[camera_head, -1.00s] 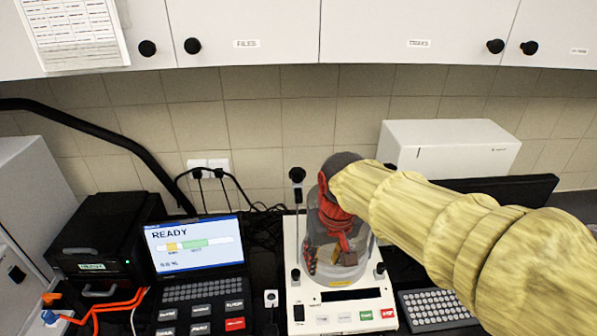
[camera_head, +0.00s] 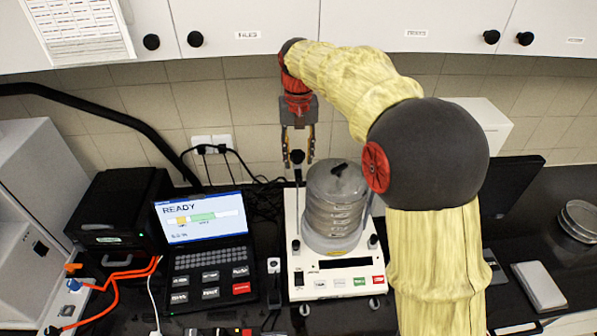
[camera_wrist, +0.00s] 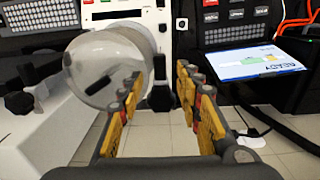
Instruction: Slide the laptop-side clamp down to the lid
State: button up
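The laptop-side clamp is a black knob (camera_head: 297,157) high on the thin rod left of the sieve stack, above the lid's level. It also shows in the wrist view (camera_wrist: 160,97), between my fingers. My gripper (camera_head: 298,146) points down over this clamp. Its yellow-edged fingers are spread on either side of the knob, with visible gaps in the wrist view (camera_wrist: 160,88). The clear lid (camera_head: 325,180) with a dark handle covers the round sieve stack (camera_head: 333,218). The lid also shows in the wrist view (camera_wrist: 100,62). My arm partly hides the rod on the right.
The white shaker base (camera_head: 300,262) carries the stack. The laptop (camera_head: 205,222) reads READY, left of the shaker. A black box (camera_head: 115,215) stands farther left. A white box (camera_head: 480,118), partly behind my arm, is at the back right. Cupboards (camera_head: 260,20) hang above.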

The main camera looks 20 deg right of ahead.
aim_at(298, 175)
notch_tip(298, 175, down, 7)
jog(key=shift+r+p, duration=0.15)
jog(key=shift+p, duration=0.2)
jog(key=shift+c, duration=0.8)
grip_shut()
